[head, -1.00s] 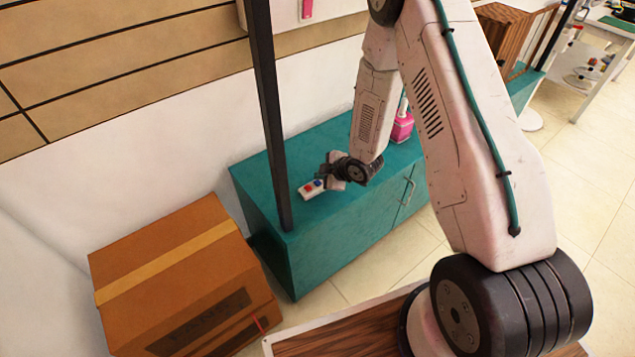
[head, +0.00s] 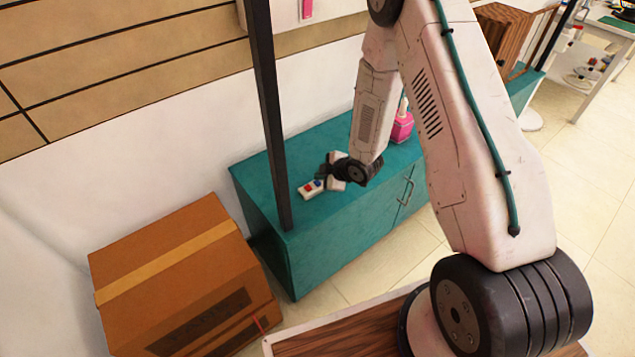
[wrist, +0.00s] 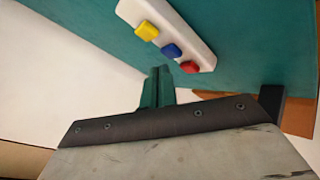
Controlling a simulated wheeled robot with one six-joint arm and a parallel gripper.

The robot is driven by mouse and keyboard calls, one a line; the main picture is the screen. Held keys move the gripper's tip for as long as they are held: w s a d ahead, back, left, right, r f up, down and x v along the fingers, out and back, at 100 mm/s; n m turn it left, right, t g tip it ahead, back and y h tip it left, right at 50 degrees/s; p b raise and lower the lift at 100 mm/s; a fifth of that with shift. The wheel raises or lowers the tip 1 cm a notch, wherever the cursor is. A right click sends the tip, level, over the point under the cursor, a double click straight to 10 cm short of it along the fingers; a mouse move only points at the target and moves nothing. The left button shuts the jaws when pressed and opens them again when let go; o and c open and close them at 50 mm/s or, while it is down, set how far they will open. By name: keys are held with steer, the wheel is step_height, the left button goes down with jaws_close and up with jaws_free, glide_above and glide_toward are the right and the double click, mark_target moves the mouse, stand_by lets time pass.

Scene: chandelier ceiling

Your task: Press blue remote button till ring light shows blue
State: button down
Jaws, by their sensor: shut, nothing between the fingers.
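A white remote (head: 312,189) lies on the teal cabinet top. In the wrist view, the remote (wrist: 194,36) has a yellow button (wrist: 146,31), a blue button (wrist: 171,50) and a red button (wrist: 190,67) in a row. My gripper (head: 321,173) is just beside the remote, at its right in the head view. In the wrist view, the shut, empty fingertips (wrist: 161,70) appear just below the blue button. Whether they touch it cannot be told. No ring light can be made out.
The teal cabinet (head: 330,245) stands against the wall. A pink bottle (head: 402,127) stands on it behind my arm. A cardboard box (head: 180,270) sits at the left.

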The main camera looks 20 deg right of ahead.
mark_target(321, 184)
steer(key=shift+f, duration=0.35)
steer(key=shift+f, duration=0.45)
stand_by(0.6)
steer(key=shift+r, duration=0.9)
steer(key=shift+r, duration=2.5)
stand_by(0.6)
